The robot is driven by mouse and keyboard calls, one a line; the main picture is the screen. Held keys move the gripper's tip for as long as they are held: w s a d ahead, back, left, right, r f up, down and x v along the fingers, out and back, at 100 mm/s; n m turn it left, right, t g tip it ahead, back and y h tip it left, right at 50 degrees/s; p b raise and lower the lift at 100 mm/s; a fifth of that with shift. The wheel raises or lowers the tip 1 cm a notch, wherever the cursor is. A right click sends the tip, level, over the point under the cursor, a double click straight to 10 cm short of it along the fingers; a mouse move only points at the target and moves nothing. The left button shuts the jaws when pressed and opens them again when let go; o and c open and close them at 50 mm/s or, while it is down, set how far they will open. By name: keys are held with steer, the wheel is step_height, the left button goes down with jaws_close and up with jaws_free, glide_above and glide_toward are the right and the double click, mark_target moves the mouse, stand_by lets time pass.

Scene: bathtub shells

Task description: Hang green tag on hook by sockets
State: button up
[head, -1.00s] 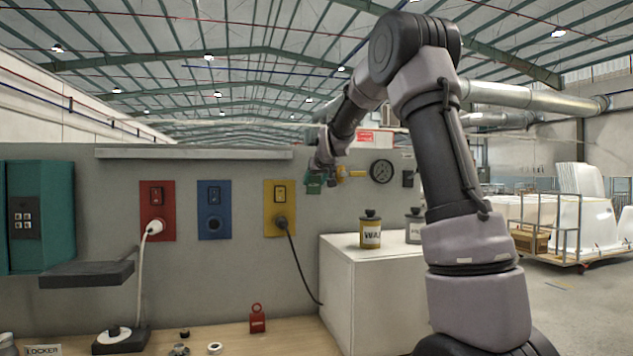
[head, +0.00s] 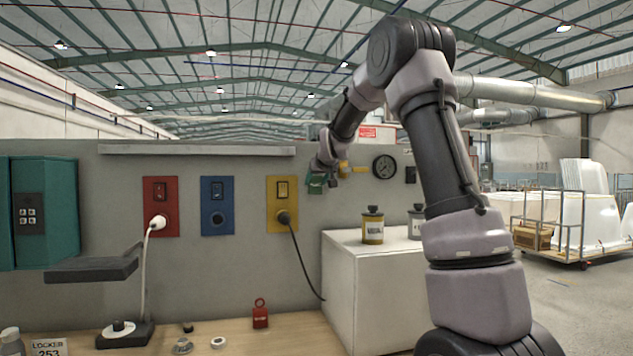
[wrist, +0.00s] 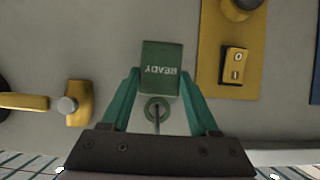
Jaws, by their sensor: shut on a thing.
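The green tag (wrist: 162,68), lettered READY, shows upside down in the wrist view in front of the grey wall panel. My gripper (wrist: 159,82) is shut on it, with one teal finger on each side. The tag's round eyelet (wrist: 157,109) lies between the fingers. A thin grey rod (wrist: 157,122), perhaps the hook, shows at the eyelet; I cannot tell whether it passes through. In the head view, the tag (head: 316,184) and my gripper (head: 322,176) are right of the yellow socket plate (head: 272,192), close to the panel.
A yellow valve handle (head: 346,168) and a black gauge (head: 384,166) are just right of my gripper. Red (head: 160,227) and blue (head: 217,227) socket plates are left. A red tag (head: 260,318) stands on the bench. A white cabinet (head: 345,275) with canisters is below right.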

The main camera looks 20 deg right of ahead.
steer(key=o, duration=1.5)
steer(key=shift+c, duration=0.2)
steer(key=v, duration=1.1)
steer(key=s+f+m+g, duration=0.2)
steer(key=s, duration=1.6)
steer(key=s+a+f+m+g+y, duration=0.1)
steer(key=s+f, duration=0.3)
steer(key=s, duration=0.6)
steer(key=s+a+f+m+g+y, duration=0.1)
steer(key=s+f, duration=0.4)
steer(key=s, duration=0.5)
steer(key=shift+s+a+g, duration=0.25)
steer(key=shift+a+g, duration=0.35)
steer(key=shift+a, duration=0.05)
steer(key=shift+f, duration=0.1)
